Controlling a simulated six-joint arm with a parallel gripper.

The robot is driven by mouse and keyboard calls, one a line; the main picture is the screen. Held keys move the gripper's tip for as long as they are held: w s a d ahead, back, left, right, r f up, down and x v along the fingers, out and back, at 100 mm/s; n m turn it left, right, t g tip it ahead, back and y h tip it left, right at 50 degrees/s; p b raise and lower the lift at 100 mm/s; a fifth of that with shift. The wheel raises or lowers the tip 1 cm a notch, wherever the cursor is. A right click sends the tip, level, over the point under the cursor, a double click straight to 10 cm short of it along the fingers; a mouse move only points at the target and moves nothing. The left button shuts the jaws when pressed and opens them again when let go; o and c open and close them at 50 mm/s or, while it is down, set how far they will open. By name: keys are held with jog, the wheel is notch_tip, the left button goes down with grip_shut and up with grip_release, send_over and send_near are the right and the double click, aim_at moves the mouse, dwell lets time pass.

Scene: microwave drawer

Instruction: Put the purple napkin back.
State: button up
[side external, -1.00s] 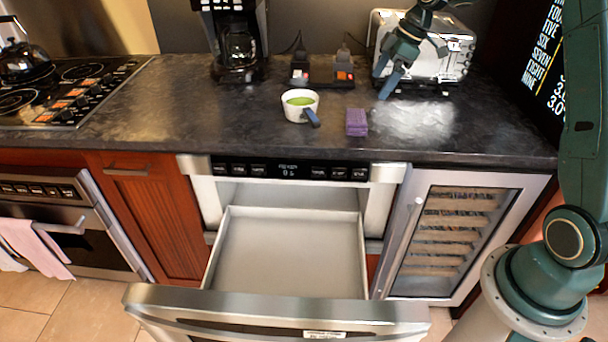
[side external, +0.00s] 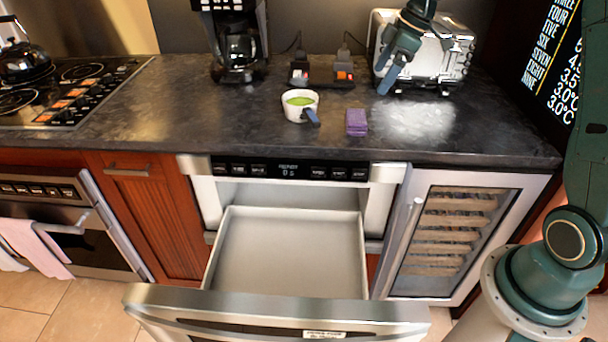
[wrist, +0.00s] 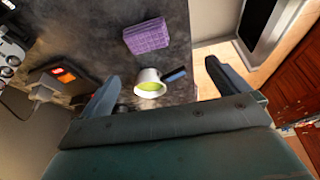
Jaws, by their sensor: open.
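The purple napkin (side external: 356,122) lies as a small folded stack on the dark countertop, right of a white cup. It also shows in the wrist view (wrist: 146,36), beyond my fingertips. My gripper (side external: 384,90) is open and empty above the counter, in front of the toaster and up and to the right of the napkin. In the wrist view its two fingers (wrist: 163,72) are spread apart, with the cup seen between them. The open microwave drawer (side external: 290,258) below the counter is empty.
The white cup (side external: 293,112) holds something green and has a blue handle. A toaster (side external: 450,62), a coffee maker (side external: 236,45) and a power strip with plugs (side external: 320,80) stand at the back. The counter front (side external: 440,150) right of the napkin is clear.

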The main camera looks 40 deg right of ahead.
jog(key=s+a+r+m+t+h, duration=0.1)
jog(key=s+a+r+m, duration=0.1)
jog(key=s+a+r, duration=0.4)
jog(key=s+a+r+m+h, duration=0.1)
jog(key=s+a+r+m, duration=0.1)
jog(key=s+a, duration=0.4)
jog(key=s+a+f+m+t, duration=0.1)
jog(key=s+f+m, duration=0.2)
jog(key=s, duration=1.3)
jog(key=shift+s+a+m+h, duration=0.15)
jog(key=shift+s+m+h, duration=0.15)
jog(key=shift+m, duration=0.3)
